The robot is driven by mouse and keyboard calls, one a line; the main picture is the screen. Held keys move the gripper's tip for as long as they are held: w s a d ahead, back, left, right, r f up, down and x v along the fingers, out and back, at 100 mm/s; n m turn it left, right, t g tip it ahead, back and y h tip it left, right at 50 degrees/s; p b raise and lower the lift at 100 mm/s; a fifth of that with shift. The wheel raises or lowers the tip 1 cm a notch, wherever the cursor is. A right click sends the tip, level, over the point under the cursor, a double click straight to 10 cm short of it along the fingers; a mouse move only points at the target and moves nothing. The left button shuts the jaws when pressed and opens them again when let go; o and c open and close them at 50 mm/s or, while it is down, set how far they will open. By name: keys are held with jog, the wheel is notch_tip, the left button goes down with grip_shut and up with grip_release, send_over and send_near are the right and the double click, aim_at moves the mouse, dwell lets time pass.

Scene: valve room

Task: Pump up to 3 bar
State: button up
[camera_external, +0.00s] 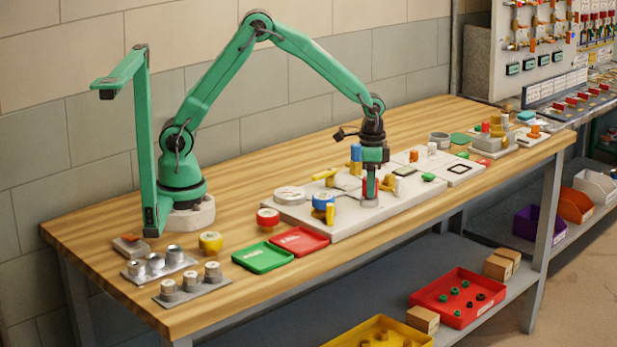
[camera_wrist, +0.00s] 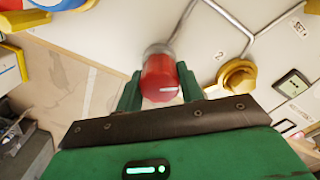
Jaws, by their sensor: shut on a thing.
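My gripper (camera_external: 371,193) points down over the pale panel (camera_external: 300,209) on the bench. Its green fingers are shut on a red knob (camera_wrist: 161,78), one finger on each side. The knob has a white line on its face and sits on a grey metal pipe fitting. A round white-faced gauge-like disc (camera_external: 289,194) lies at the panel's left end; I cannot read it. A blue-rimmed round part (camera_external: 323,200) stands nearer the front. A yellow knob (camera_wrist: 237,76) beside a printed "2" is right of the red knob in the wrist view.
Red (camera_external: 300,241) and green (camera_external: 262,258) trays lie left of the panel. Metal parts crowd the bench's left end. Bare wood runs along the wall behind the panel.

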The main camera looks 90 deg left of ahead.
jog(key=m, duration=0.6)
dwell(0.5)
jog(key=o, duration=1)
jog(key=shift+r, duration=0.1)
jog(key=shift+r, duration=3.85)
jog(key=shift+d+r, duration=0.1)
